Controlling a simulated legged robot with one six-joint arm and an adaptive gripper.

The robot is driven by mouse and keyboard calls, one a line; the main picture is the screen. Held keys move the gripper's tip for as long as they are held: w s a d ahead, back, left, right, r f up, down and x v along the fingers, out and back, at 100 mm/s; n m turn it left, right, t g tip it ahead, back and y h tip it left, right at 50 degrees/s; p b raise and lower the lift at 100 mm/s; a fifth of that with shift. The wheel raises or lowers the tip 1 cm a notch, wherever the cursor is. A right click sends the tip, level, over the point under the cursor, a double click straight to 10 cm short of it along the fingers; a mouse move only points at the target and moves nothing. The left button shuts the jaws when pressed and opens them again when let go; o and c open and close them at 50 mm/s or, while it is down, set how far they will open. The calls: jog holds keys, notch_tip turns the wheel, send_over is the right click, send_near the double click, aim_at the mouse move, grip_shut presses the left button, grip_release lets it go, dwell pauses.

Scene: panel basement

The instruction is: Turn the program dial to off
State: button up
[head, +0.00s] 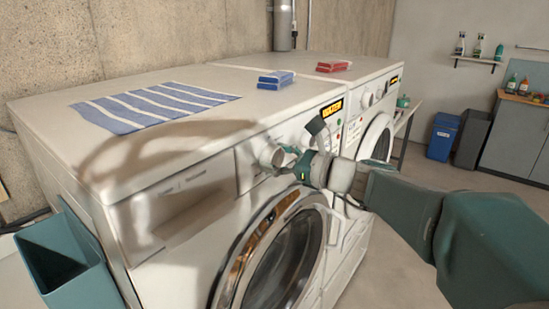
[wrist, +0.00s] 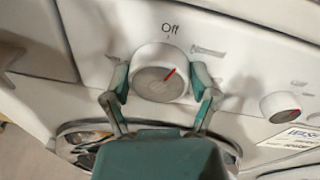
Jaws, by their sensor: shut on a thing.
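The program dial (wrist: 150,86) is a round white knob with a grey face on the front panel of the near washer (head: 190,150). In the wrist view its red mark points up and to the right, between the "Off" label (wrist: 170,28) above it and a blurred label (wrist: 208,50) at the upper right. My gripper (wrist: 160,88) has one teal finger on each side of the dial and is shut on it. In the head view the dial (head: 268,155) shows at the tip of my gripper (head: 281,161), partly covered by the fingers.
A smaller knob (wrist: 280,107) with a red mark sits right of the dial. The washer's round door (head: 280,262) is below. A second washer (head: 372,75) stands beyond. A striped cloth (head: 155,107) lies on top, and a teal bin (head: 75,275) stands at the left.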

jog(key=shift+s+r+n, duration=0.1)
jog(key=shift+r+n, duration=0.05)
jog(key=shift+n, duration=1.75)
jog(key=o, duration=1)
jog(key=shift+d, duration=0.1)
jog(key=v, duration=1.2)
